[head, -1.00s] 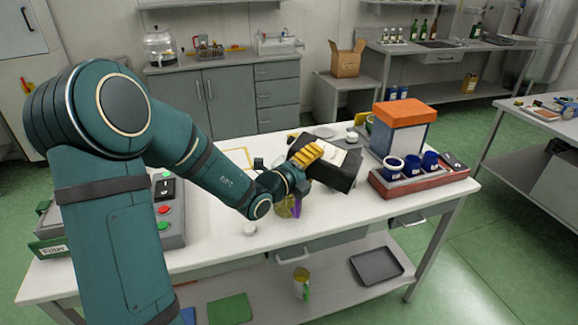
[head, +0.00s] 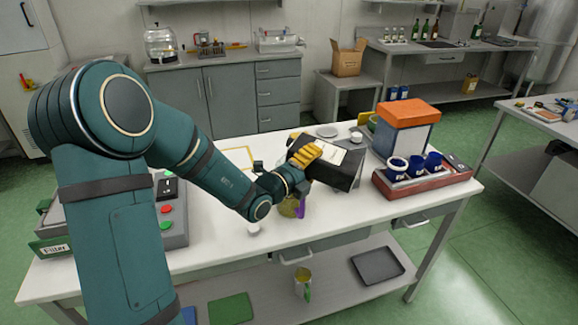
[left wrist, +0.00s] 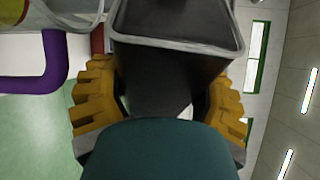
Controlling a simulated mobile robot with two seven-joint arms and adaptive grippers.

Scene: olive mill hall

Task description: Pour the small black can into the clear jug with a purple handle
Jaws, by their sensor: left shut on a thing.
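The small black can (head: 340,174) with a pale label is held tilted well over above the table, and fills the middle of the left wrist view (left wrist: 172,75). My left gripper (head: 306,153) has yellow fingers shut around the can; they show on both its sides in the left wrist view (left wrist: 160,104). The clear jug (head: 288,207) stands on the table below the gripper, partly hidden by it, with something yellow-green inside. Its purple handle (head: 301,207) also shows at upper left in the left wrist view (left wrist: 50,74). No stream is clearly visible. My right gripper is not in view.
Right of the can stand an orange-topped box (head: 404,113) and a red tray (head: 440,181) with blue cups. A control box (head: 172,212) is at the left. A green-handled jug (head: 302,280) and dark tray (head: 377,266) are on the lower shelf. The table's front right is clear.

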